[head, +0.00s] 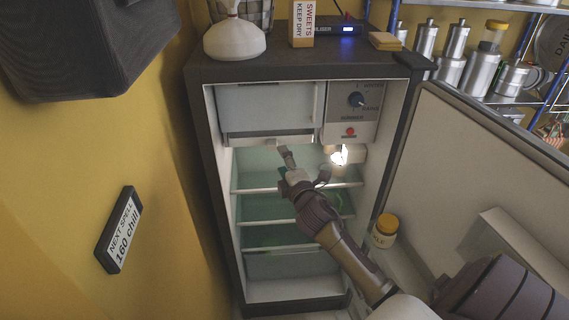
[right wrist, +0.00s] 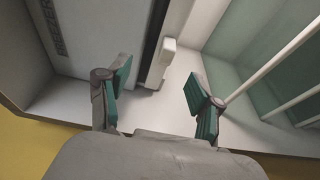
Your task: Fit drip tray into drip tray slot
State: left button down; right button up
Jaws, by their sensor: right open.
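My right gripper (head: 304,164) reaches into the open fridge, just below the freezer compartment (head: 268,104). Its teal-padded fingers are spread with nothing gripped, also in the right wrist view (right wrist: 160,88). A pale strip that looks like the front of the drip tray (head: 262,139) lies level under the freezer door. In the right wrist view a small white tab (right wrist: 162,62) shows between and beyond the fingertips, apart from them, beside a dark gap. I cannot tell how far the tray sits in its slot; the slot is hidden. My left gripper is not in view.
A control panel (head: 351,108) and a lit lamp (head: 340,155) are at the right inside.

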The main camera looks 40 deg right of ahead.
aim_at(272, 149)
jog(key=shift+s+a, duration=0.1)
jog(key=shift+s, duration=0.2)
jog(key=shift+w+a+f, duration=0.1)
jog(key=shift+f, duration=0.05)
jog(key=c, duration=0.5)
jog(key=h+b, duration=0.1)
jog(key=w+a+f+m+h+b, duration=0.1)
jog(key=h, duration=0.1)
jog(key=shift+a+g+b, duration=0.15)
jog(key=shift+g+b, duration=0.25)
grip_shut()
jog(key=shift+g+h, duration=0.5)
jog(key=shift+h, duration=0.1)
jog(key=shift+w+a+b+x, duration=0.15)
jog(key=shift+b+x, duration=0.45)
jog(key=shift+x, duration=0.85)
jog(key=shift+w+a+b+x, duration=0.1)
jog(key=shift+a+b+x, duration=0.3)
jog(key=shift+x, duration=1)
jog(key=shift+d, duration=0.1)
